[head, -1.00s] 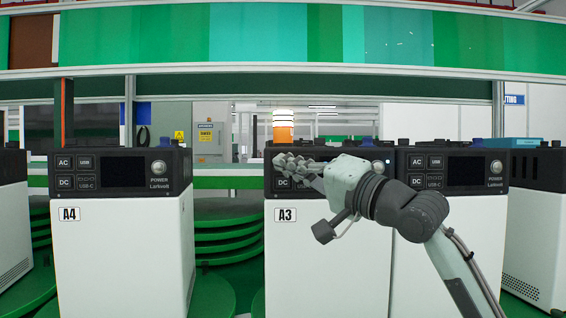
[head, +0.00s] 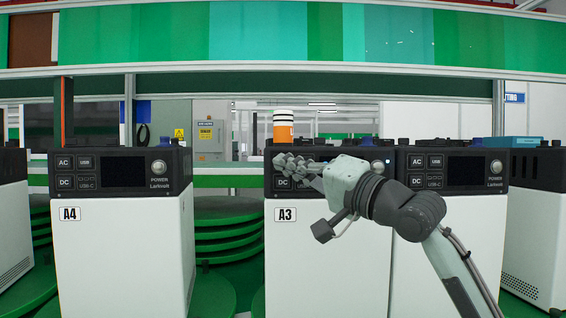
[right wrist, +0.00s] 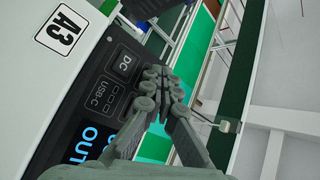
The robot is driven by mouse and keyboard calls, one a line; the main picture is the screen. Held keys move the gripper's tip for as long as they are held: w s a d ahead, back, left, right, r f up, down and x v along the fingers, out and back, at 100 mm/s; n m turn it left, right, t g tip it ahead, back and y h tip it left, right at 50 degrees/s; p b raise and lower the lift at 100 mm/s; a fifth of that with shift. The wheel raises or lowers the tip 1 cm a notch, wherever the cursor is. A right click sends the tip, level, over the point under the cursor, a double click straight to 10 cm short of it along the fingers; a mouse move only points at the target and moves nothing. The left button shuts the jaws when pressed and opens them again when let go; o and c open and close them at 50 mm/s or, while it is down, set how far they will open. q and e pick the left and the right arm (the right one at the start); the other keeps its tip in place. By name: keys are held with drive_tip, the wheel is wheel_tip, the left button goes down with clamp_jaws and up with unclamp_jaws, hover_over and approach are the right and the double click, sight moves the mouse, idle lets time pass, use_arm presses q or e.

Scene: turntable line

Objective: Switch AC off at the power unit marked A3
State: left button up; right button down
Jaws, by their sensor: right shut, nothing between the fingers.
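The power unit A3 (head: 325,250) is a white cabinet with a dark control head, standing in the middle of the head view. Its label (head: 285,214) also shows in the right wrist view (right wrist: 62,29). My right gripper (head: 280,160) is shut and empty, with its fingertips in front of the upper left of A3's panel, over the place of the AC button, which is hidden. The DC button (right wrist: 125,63) shows beside the fingers (right wrist: 163,78) in the right wrist view. A3's screen (right wrist: 88,143) shows blue text, partly cut off. Whether the fingertips touch the panel I cannot tell. My left gripper is not in view.
Unit A4 (head: 120,255) stands to the left, with a gap showing stacked green discs (head: 228,232). Another similar unit (head: 450,240) stands close on the right of A3. An orange beacon (head: 283,125) shows behind A3. A green-panelled beam (head: 280,72) spans above.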

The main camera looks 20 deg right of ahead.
drive_tip(key=shift+s+a, duration=0.15)
drive_tip(key=shift+s, duration=0.5)
drive_tip(key=s, duration=0.2)
drive_tip(key=s+a+p, duration=0.1)
drive_tip(key=s, duration=0.2)
drive_tip(key=shift+a, duration=0.2)
idle(0.6)
